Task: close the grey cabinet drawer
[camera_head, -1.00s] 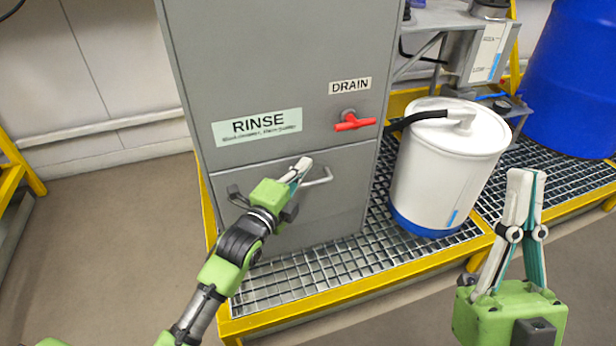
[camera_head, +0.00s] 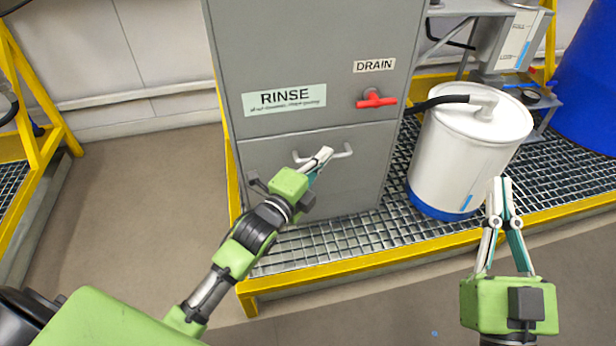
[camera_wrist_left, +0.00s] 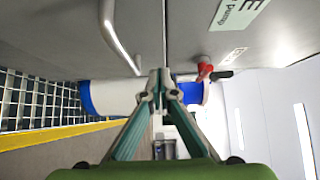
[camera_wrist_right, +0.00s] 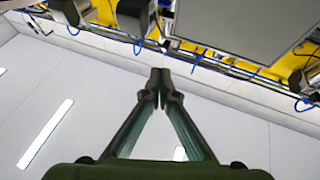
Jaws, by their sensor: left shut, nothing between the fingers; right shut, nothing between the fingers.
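The grey cabinet (camera_head: 317,50) stands on a grated platform. Its lower drawer front (camera_head: 355,185) looks about level with the panel above; I cannot tell whether a small gap is left. The drawer's bar handle (camera_head: 343,152) is partly hidden behind my left gripper (camera_head: 324,156), which is shut and empty just in front of it. In the left wrist view the handle (camera_wrist_left: 117,38) passes beside the fingertips (camera_wrist_left: 160,75), apparently without being gripped. My right gripper (camera_head: 498,184) is shut and empty, raised in front of the white drum, away from the cabinet.
A red drain valve (camera_head: 375,100) sticks out above the drawer. A white drum (camera_head: 462,150) with a black hose stands right of the cabinet on the grating (camera_head: 330,243), which has a yellow edge. A blue barrel (camera_head: 590,90) is at far right. Floor is clear at left (camera_head: 140,200).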

